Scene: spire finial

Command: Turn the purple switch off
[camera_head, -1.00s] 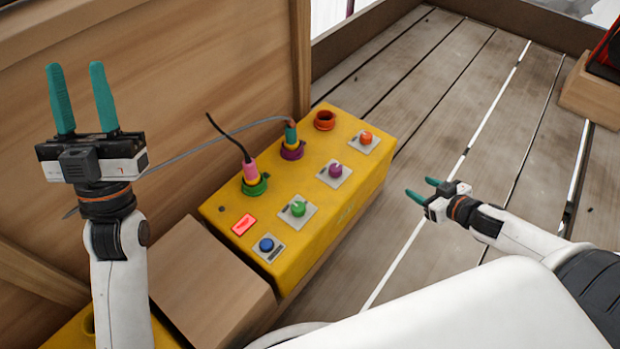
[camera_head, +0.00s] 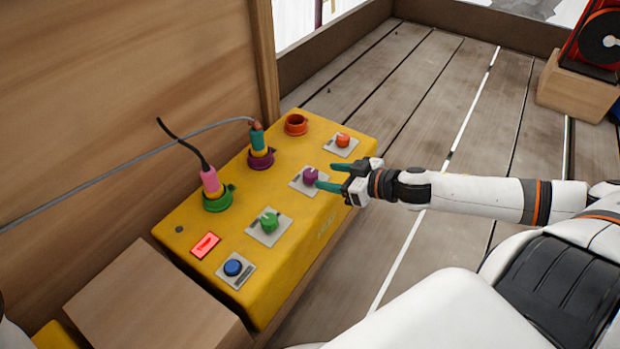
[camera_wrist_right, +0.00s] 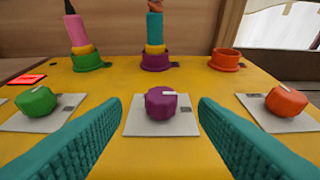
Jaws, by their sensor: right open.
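The purple switch (camera_head: 309,175) is a round knob on a pale square plate on the yellow box (camera_head: 325,215). In the right wrist view the purple switch (camera_wrist_right: 161,103) stands midway between my two teal fingers, with a small white mark on its top. My right gripper (camera_head: 326,177) is open, its fingertips close to the knob from the right. In the wrist view the right gripper (camera_wrist_right: 160,120) has a finger on each side, with visible gaps to the knob. My left gripper is out of view.
A green knob (camera_head: 268,221) and an orange knob (camera_head: 342,140) flank the purple one. Plugs with cables (camera_head: 211,181) stand behind. A wooden box (camera_head: 150,305) is at the near left.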

